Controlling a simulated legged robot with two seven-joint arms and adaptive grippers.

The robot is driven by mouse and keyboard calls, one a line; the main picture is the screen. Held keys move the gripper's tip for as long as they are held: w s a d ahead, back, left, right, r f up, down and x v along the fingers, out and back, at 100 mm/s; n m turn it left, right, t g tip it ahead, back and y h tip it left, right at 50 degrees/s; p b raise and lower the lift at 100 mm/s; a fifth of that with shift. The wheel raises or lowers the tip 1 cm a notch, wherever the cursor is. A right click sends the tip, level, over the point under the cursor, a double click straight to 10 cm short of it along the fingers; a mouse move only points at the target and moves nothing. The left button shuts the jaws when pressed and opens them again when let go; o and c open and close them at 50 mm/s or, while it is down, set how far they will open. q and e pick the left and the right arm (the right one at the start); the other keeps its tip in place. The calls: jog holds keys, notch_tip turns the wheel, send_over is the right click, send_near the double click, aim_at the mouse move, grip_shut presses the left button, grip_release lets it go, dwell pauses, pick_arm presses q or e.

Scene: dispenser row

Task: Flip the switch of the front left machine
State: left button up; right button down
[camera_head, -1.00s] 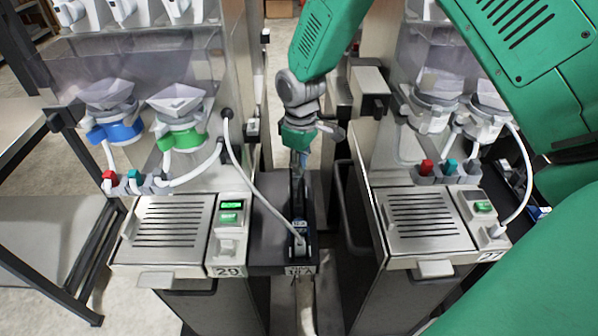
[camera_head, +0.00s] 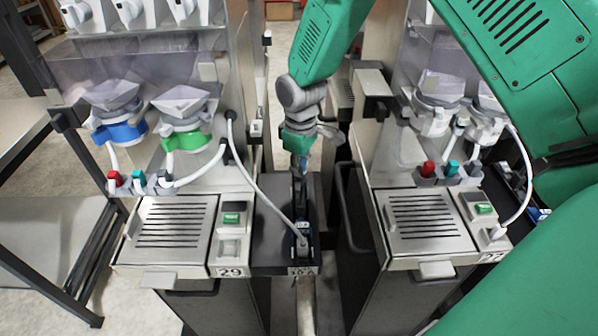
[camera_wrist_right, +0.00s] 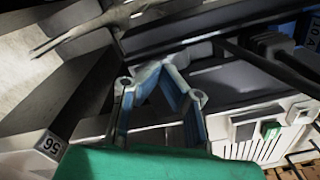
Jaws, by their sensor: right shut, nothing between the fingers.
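The front left machine (camera_head: 172,243), marked 29, has a slotted tray and a small panel (camera_head: 232,220) with a dark display and a green button. To its right is a narrow black unit (camera_head: 272,245) with a white cable plug (camera_head: 302,240) and a small pale part at its front; I cannot make out the switch clearly. My right gripper (camera_head: 301,172) points down over the rear of this black unit, shut and empty. In the wrist view its blue fingers (camera_wrist_right: 160,78) meet at the tips; contact with the switch cannot be told. My left gripper is out of view.
A second machine (camera_head: 425,243) stands at the right, with a gap between it and the black unit. A white cable (camera_head: 246,175) arcs from the left machine to the plug. A dark metal rack (camera_head: 75,245) stands at the left.

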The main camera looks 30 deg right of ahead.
jog(key=r, duration=0.1)
jog(key=r+p, duration=0.2)
jog(key=shift+a+r, duration=0.25)
notch_tip(320, 180, up, 3)
jog(key=p, duration=0.3)
jog(key=shift+d, duration=0.1)
